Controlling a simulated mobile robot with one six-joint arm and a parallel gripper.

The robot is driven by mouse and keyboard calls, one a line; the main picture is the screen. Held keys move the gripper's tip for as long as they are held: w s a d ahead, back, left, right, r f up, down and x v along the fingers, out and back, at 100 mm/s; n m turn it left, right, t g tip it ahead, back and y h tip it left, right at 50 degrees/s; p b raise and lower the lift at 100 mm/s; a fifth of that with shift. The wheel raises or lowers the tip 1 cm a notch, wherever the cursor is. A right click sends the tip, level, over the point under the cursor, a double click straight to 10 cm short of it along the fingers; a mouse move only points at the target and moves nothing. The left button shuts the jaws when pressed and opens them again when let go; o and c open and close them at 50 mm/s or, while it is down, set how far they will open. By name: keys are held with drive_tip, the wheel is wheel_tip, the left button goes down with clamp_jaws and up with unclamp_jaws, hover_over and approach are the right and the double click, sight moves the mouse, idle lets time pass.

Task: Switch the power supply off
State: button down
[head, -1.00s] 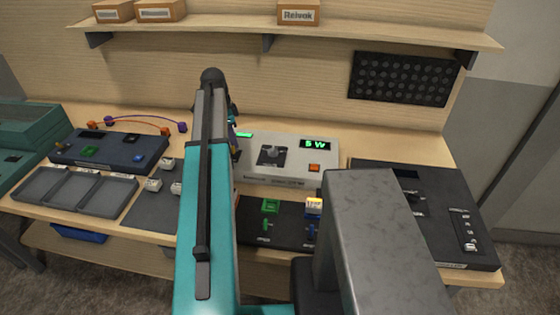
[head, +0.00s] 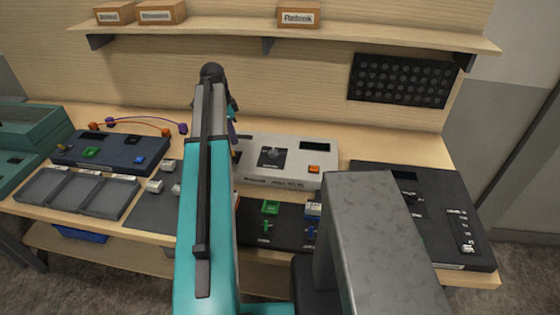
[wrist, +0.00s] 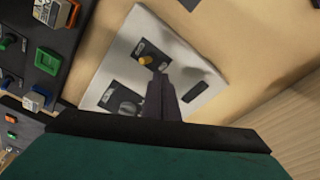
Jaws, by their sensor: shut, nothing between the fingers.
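The power supply (head: 296,157) is a pale grey box at the middle of the bench, with a black knob (head: 270,156), an orange button (head: 314,169) and a dark display (head: 315,146). Its left part is hidden behind my arm in the head view. In the wrist view, the box (wrist: 178,62) shows a yellow-tipped toggle switch (wrist: 146,60), the knob (wrist: 128,108) and a dark display window (wrist: 195,92). My gripper (wrist: 159,76) is shut and empty, its tips close beside the toggle. I cannot tell whether they touch it.
A black panel with green and blue switches (head: 268,227) lies in front of the supply. A dark console (head: 440,215) stands at right. Grey trays (head: 75,193) and a dark blue box (head: 110,155) with coloured leads are at left. A shelf (head: 380,38) runs above.

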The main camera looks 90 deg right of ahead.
drive_tip(key=shift+d+r+p, duration=0.15)
drive_tip(key=shift+r+p, duration=0.45)
drive_tip(key=shift+r, duration=0.55)
drive_tip(key=shift+d+r+p, duration=0.1)
drive_tip(key=shift+r+p, duration=0.45)
drive_tip(key=shift+r, duration=0.55)
